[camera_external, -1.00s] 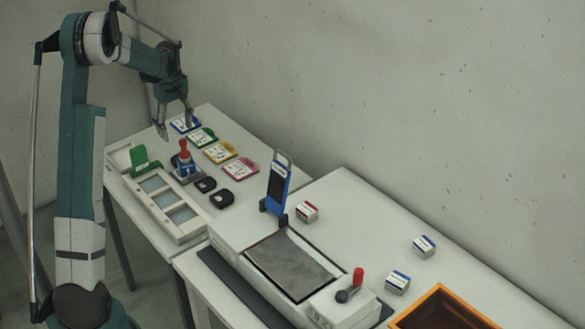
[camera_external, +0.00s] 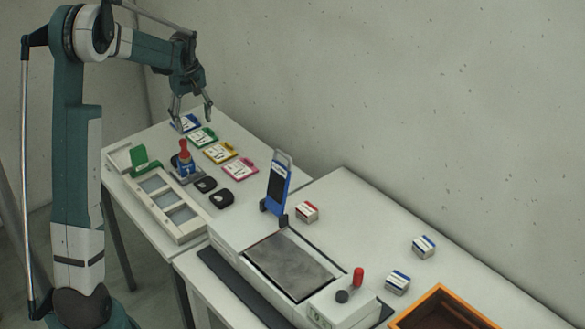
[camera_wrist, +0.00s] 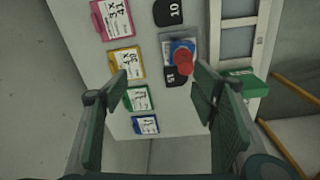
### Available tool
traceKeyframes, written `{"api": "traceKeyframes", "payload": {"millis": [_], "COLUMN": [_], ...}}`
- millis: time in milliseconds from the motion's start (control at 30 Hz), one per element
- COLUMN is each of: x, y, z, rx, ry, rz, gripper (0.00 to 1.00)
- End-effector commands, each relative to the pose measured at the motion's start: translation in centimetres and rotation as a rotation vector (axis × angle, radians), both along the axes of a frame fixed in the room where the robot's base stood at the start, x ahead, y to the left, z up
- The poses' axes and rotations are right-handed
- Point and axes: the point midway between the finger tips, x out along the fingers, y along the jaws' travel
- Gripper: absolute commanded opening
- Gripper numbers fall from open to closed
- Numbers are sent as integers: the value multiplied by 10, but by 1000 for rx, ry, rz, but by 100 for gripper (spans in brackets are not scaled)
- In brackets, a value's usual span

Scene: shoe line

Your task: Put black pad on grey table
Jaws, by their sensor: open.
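My gripper (camera_external: 194,114) is open and empty, above the far end of that table near the blue card, away from the pads. Its spread fingers also show in the wrist view (camera_wrist: 160,85). The light grey near table (camera_external: 350,195) carries a press with a dark grey plate (camera_external: 290,265).
The red-handled tool (camera_external: 184,160) stands close beside the pads. Blue, green, yellow and pink cards (camera_external: 220,153) line the far table's right side. A blue upright holder (camera_external: 277,187), small boxes (camera_external: 424,246) and an orange-rimmed bin (camera_external: 440,291) occupy the near table.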

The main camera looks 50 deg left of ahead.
Motion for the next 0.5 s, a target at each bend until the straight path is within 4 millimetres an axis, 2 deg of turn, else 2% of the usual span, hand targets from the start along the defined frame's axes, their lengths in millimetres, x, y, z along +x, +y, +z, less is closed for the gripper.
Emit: {"api": "traceKeyframes", "payload": {"millis": [33,500], "x": [1,0], "y": [-16,-139], "z": [10,80], "rx": [6,75], "ry": [-6,-73], "rz": [-26,-263], "gripper": [58,58]}}
